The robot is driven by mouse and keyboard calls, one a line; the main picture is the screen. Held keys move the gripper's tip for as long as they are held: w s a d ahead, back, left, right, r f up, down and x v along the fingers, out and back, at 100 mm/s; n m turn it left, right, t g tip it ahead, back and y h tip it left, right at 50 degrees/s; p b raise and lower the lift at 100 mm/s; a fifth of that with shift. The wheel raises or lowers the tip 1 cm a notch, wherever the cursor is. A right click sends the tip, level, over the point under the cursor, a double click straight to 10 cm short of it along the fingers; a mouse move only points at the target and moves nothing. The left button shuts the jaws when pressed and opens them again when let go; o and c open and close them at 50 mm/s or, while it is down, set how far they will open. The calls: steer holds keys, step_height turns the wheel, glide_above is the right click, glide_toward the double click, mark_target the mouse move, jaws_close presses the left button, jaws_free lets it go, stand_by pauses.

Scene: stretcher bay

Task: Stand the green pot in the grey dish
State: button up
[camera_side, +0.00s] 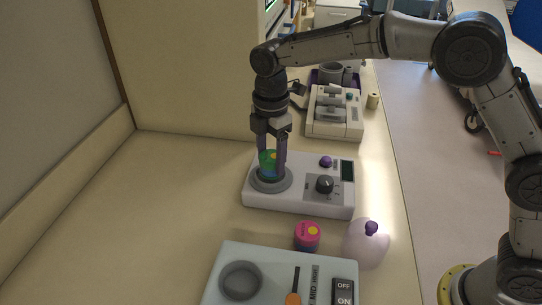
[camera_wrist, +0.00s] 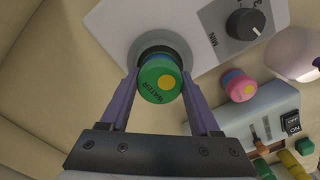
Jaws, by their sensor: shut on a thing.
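The green pot (camera_side: 268,163) is between the two fingers of my gripper (camera_side: 272,160), which is shut on it. In the wrist view the pot's green top (camera_wrist: 160,78) has a yellow dot and the word WATER, with a blue body below. My gripper also shows in the wrist view (camera_wrist: 160,75). The grey dish (camera_side: 271,189) is a round ring on the left part of a white device (camera_side: 310,199). The pot is upright in the side view, directly over the dish, its lower end at the dish. I cannot tell whether it touches the dish floor.
The white device has a black knob (camera_side: 325,184) and a purple knob (camera_side: 326,161) to the right. A pink-topped pot (camera_side: 307,236) and a pale rounded thing (camera_side: 366,249) stand in front. Another device (camera_side: 258,258) is nearer the camera. The table (camera_side: 150,220) at left is clear.

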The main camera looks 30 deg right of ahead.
mark_target(271, 155)
steer(key=shift+f, duration=0.6)
steer(key=o, duration=1.1)
steer(key=shift+r, duration=5.5)
